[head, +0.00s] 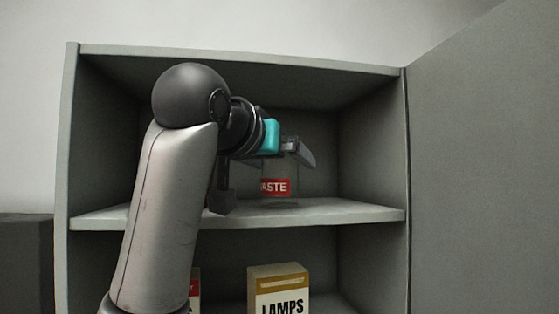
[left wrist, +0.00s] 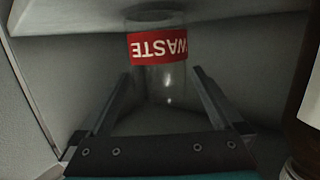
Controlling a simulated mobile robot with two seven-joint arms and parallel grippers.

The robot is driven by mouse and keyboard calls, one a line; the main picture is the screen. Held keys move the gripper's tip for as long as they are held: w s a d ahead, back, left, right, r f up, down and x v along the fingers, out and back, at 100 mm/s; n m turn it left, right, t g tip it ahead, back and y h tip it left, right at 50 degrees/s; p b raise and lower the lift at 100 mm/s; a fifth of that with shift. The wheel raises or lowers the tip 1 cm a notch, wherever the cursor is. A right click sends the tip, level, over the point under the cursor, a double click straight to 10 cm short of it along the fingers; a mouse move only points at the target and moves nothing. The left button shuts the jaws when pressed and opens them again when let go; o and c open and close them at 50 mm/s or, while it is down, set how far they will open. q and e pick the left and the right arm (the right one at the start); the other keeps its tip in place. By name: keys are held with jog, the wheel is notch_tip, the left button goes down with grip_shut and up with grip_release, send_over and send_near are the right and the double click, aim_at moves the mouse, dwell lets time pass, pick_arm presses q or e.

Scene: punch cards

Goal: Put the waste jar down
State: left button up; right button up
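The waste jar (head: 280,170) is clear glass with a red label. It stands upright on the cabinet's upper shelf, partly hidden by my left gripper (head: 282,155) in the head view. In the left wrist view the jar (left wrist: 160,80) appears upside down, with its base against the pale shelf surface at the top. The left gripper's fingers (left wrist: 162,72) are spread on either side of the jar, and a small gap shows at the right finger. My right gripper is in neither view.
The upper shelf (head: 365,212) has bare room right of the jar. A LAMPS box (head: 279,290) and a partly hidden red-labelled item (head: 195,290) stand below. A brown object (left wrist: 303,135) with a white part is at the right edge of the wrist view. A grey panel (head: 480,180) is at right.

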pick_arm(q)
jog(key=shift+r, duration=0.1)
jog(key=shift+r, duration=0.2)
jog(key=b+v, duration=0.4)
jog(key=v, duration=0.6)
jog(key=shift+a+f, duration=0.1)
jog(key=shift+f, duration=0.05)
jog(key=shift+b+v, duration=0.55)
jog(key=shift+v, duration=0.45)
